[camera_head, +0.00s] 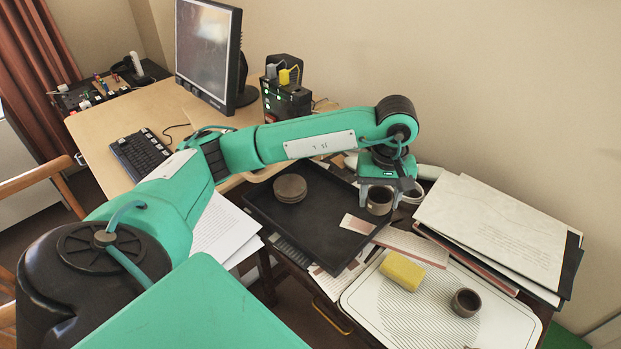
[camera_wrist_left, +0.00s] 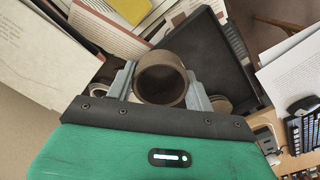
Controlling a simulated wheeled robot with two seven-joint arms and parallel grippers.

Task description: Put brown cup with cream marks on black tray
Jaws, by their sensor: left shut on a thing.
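My left gripper (camera_head: 379,196) is shut on a brown cup (camera_head: 379,207). In the left wrist view the cup (camera_wrist_left: 161,84) sits upright between the two grey fingers (camera_wrist_left: 160,88), its open mouth showing. Cream marks on it are too small to make out. The black tray (camera_head: 325,235) lies on the desk, and the cup is at its right end; I cannot tell whether it touches the tray. The tray also shows in the left wrist view (camera_wrist_left: 212,55). A round dark brown thing (camera_head: 290,188) lies on the tray. My right gripper is not in view.
A second small brown cup (camera_head: 466,302) and a yellow block (camera_head: 402,271) stand on a white patterned tray (camera_head: 400,312). Stacked papers (camera_head: 495,225) lie at the right. A monitor (camera_head: 207,50) and keyboard (camera_head: 141,154) are at the left. The black tray's middle is clear.

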